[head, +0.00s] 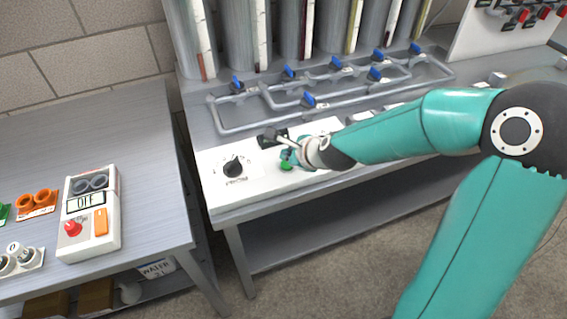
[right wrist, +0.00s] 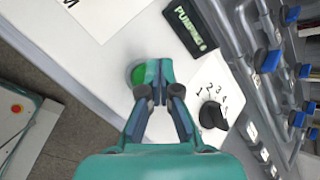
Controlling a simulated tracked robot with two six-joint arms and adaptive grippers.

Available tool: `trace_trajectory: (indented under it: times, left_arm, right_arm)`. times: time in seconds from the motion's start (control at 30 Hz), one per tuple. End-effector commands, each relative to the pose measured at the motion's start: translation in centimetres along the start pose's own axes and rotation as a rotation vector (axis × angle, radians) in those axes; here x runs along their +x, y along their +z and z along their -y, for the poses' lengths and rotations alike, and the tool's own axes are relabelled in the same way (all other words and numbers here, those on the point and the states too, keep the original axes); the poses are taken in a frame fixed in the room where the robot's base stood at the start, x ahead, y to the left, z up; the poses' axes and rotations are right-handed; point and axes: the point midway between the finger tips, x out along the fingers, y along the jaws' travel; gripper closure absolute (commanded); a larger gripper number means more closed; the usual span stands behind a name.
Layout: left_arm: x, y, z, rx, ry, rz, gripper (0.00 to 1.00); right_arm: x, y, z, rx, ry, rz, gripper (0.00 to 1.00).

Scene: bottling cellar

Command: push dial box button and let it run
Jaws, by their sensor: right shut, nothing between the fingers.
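The dial box (head: 217,193) is a long white box on the front of the grey bench in the head view. It carries a black dial (head: 235,167) with numbers around it, a green button (head: 286,166) and a dark display. In the right wrist view the display (right wrist: 190,28) shows light letters that look like "PUMPING". My right gripper (right wrist: 158,72) is shut and empty, its fingertips at the green button (right wrist: 137,74) and covering part of it. Whether they touch it or press it down, I cannot tell. The dial (right wrist: 212,115) is beside the fingers. My left gripper is not in view.
Grey pipes (head: 235,128) with several blue-handled valves run behind the box, before tall cylinders. Across a gap at left, a table (head: 135,150) holds a white box (head: 105,235) with a red button and an "OFF" display. A dark floor gap separates the benches.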

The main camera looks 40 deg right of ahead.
Motion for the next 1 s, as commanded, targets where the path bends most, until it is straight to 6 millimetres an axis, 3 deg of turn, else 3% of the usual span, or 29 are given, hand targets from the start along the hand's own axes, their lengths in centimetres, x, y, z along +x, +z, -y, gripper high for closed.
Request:
trace_trajectory:
  times: [0.17, 0.6, 1.0]
  left_arm:
    - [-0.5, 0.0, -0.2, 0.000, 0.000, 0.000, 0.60]
    - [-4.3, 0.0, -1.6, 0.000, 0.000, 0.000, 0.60]
    - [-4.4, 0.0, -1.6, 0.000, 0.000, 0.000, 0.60]
  right_arm:
    - [-0.4, 0.3, 0.3, 0.000, -0.001, 0.000, 1.00]
    - [-3.4, 2.5, 2.5, 0.000, -0.001, 0.000, 1.00]
    - [-3.5, 2.5, 2.6, 0.000, -0.001, 0.000, 1.00]
